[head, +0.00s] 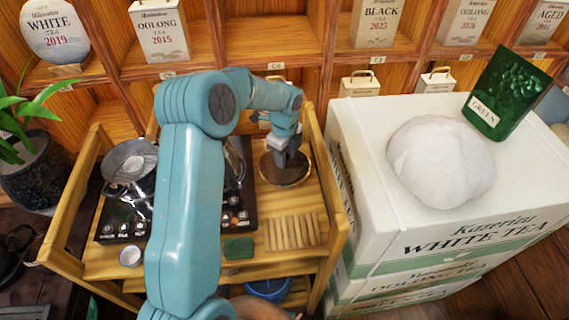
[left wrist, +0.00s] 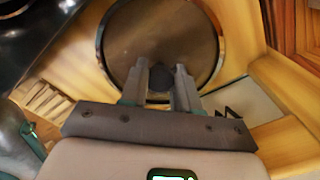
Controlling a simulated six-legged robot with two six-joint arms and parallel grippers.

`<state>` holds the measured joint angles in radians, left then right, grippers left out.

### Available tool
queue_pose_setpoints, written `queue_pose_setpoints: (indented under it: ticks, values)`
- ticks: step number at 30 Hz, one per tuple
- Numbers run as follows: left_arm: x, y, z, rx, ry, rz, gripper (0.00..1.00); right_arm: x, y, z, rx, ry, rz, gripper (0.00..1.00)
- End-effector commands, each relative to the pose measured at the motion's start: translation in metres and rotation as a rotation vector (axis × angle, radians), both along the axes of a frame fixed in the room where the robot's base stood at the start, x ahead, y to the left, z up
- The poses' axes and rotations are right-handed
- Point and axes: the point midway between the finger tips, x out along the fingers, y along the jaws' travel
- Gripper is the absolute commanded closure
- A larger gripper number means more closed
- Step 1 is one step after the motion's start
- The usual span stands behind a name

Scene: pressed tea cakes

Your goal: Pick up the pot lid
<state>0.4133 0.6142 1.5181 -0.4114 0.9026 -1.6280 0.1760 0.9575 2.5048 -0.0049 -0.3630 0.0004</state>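The pot lid (head: 270,177) is a round brown disc with a dark metal rim, lying on the right side of the wooden cart. In the left wrist view the pot lid (left wrist: 165,25) fills the upper middle. Its dark round knob (left wrist: 160,79) shows between my fingers. My left gripper (head: 284,158) points down over the lid in the head view. In the left wrist view the left gripper (left wrist: 162,70) has one finger on each side of the knob. I cannot tell whether the fingers touch it. My right gripper is not in view.
The wooden cart (head: 325,185) also bears a dark cooktop (head: 112,228), a pan (head: 117,172), a slatted wooden rack (head: 293,232) and a green block (head: 239,247). White tea boxes (head: 355,190) stand close on the right. Wooden shelves (head: 215,60) stand behind.

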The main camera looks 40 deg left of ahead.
Motion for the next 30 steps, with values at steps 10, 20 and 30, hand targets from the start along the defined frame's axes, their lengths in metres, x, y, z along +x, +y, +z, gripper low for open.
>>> queue_pose_setpoints:
  ticks: [10, 20, 30]
  values:
    - [-0.002, -0.001, -0.003, -0.003, 0.007, -0.001, 1.0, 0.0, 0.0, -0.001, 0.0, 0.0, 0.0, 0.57]
    - [0.0, -0.001, 0.031, -0.001, 0.001, -0.001, 1.0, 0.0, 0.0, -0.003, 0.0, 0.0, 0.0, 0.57]
    - [-0.031, -0.012, 0.067, -0.001, 0.004, -0.001, 1.0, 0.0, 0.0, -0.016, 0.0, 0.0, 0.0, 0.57]
